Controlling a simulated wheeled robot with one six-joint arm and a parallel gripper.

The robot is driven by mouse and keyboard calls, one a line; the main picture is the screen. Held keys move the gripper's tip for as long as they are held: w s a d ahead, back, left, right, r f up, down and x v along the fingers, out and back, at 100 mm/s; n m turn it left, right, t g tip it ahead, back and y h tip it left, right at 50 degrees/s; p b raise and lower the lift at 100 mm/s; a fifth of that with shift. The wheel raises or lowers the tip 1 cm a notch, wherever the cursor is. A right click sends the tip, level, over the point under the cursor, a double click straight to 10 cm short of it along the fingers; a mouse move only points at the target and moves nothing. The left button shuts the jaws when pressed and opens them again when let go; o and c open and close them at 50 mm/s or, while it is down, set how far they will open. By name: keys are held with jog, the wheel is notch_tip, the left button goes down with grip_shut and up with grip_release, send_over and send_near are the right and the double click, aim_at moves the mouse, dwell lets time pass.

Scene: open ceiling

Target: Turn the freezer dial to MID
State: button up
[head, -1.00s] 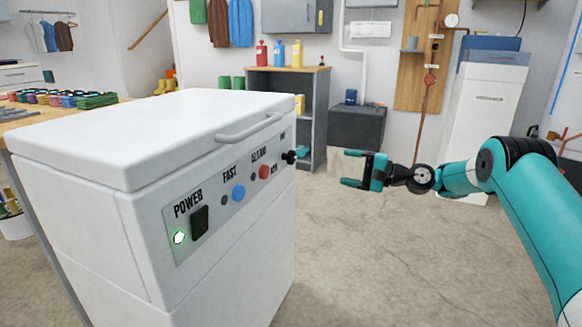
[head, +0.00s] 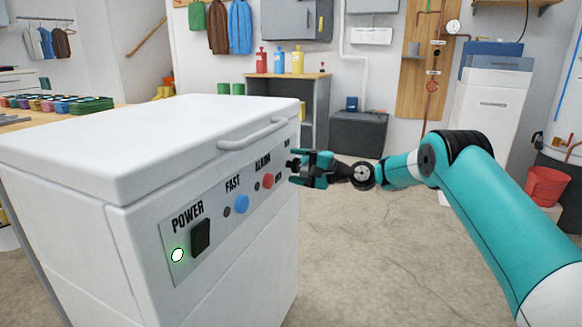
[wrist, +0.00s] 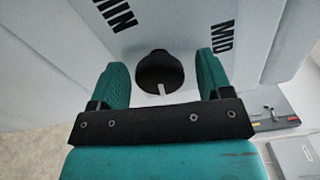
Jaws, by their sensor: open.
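The freezer (head: 110,200) is a white chest with a closed lid and a control panel on its front. In the wrist view, the black round dial (wrist: 158,72) sits between the two teal fingers of my gripper (wrist: 163,75). The fingers are open, one on each side, with gaps to the dial. The dial's white mark (wrist: 162,88) is on its lower side in the picture. The MIN label (wrist: 113,12) is at upper left and the MID label (wrist: 222,38) at right. In the head view, my gripper (head: 293,168) is at the panel's far end and mostly hides the dial.
A lid handle (head: 252,134) juts out above. The floor (head: 375,265) right of the freezer is clear.

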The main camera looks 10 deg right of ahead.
jog(key=shift+a, duration=0.2)
jog(key=c, duration=0.9)
